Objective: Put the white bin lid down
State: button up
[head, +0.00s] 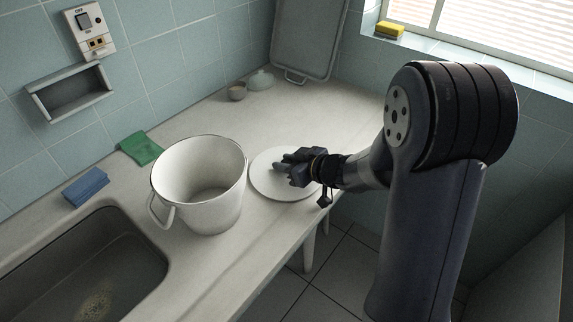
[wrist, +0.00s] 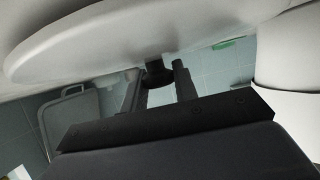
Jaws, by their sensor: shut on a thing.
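The white bin lid (head: 262,183) is a flat round disc, lying level at the counter's front edge, right of the bin. My gripper (head: 280,163) is over its middle, shut on the dark knob. In the wrist view the lid (wrist: 130,35) fills the top, its knob between the fingertips (wrist: 160,78). I cannot tell for certain whether the lid touches the counter. The white bin (head: 200,185) stands upright and uncovered beside the lid, its handle hanging at the left; part of it shows at the right of the wrist view (wrist: 288,85).
The sink (head: 90,265) is at front left. A blue sponge (head: 86,187) and a green cloth (head: 141,149) lie along the wall. A small bowl (head: 237,92) and pale lidded dish (head: 261,80) stand at the back, near a leaning tray (head: 308,38). The counter behind the lid is clear.

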jog(key=shift+r, duration=0.1)
jog(key=o, duration=1)
jog(key=shift+d+r, duration=0.1)
jog(key=shift+r, duration=0.05)
jog(key=p+v, duration=0.2)
jog(key=v, duration=0.9)
jog(key=shift+s+d+r+p, duration=0.15)
jog(key=shift+s+d+p, duration=0.1)
jog(key=shift+s+p, duration=0.05)
